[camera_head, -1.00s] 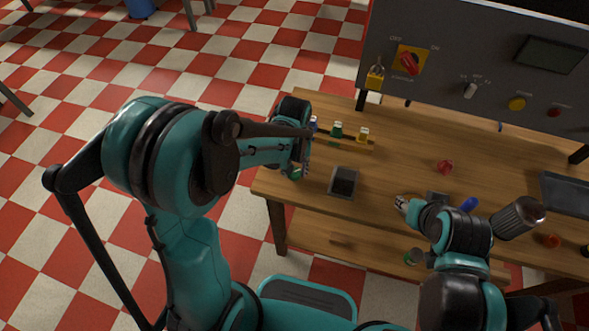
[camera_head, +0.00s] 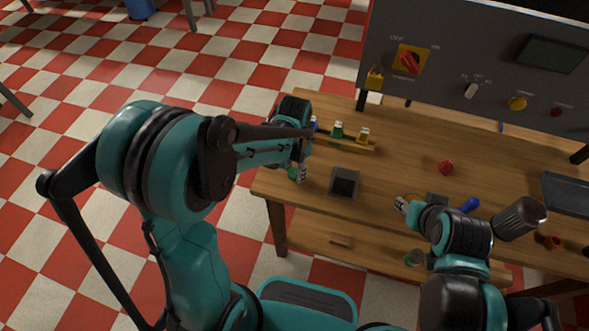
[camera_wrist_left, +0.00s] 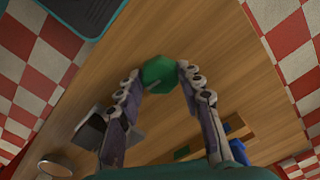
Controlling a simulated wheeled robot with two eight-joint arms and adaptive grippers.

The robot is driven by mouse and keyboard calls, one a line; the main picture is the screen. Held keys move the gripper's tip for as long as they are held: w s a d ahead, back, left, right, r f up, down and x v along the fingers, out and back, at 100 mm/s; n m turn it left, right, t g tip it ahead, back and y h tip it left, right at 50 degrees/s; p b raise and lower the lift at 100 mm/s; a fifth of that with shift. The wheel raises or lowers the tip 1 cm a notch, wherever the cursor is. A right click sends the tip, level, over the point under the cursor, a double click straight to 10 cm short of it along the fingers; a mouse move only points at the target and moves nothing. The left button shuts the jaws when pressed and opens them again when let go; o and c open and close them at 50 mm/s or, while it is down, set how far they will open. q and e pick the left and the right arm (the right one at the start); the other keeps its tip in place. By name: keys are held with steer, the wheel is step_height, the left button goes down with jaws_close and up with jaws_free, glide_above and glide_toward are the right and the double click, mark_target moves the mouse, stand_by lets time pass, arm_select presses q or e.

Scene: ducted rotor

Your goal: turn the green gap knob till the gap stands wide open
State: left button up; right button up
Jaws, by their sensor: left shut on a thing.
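The green knob (camera_wrist_left: 160,73) sits at the wooden table's left end. In the left wrist view it is a faceted green piece between my left fingertips (camera_wrist_left: 161,78), which are shut on it from both sides. In the head view my left gripper (camera_head: 298,172) is at the table's left edge, and only a sliver of green (camera_head: 292,173) shows beside its fingers. The gap that the knob sets cannot be made out. My right gripper (camera_head: 402,204) is low over the table's middle; its fingers are too small to read.
A dark square box (camera_head: 343,182) lies right of my left gripper. A red piece (camera_head: 446,167), a blue piece (camera_head: 470,204) and a dark tray (camera_head: 568,194) lie farther right. A grey control panel (camera_head: 450,60) stands behind.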

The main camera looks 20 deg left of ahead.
mark_target(294, 172)
arm_select(q)
steer(key=shift+m, duration=0.8)
steer(key=o, duration=1.2)
steer(key=shift+c, duration=0.2)
step_height(294, 172, up, 12)
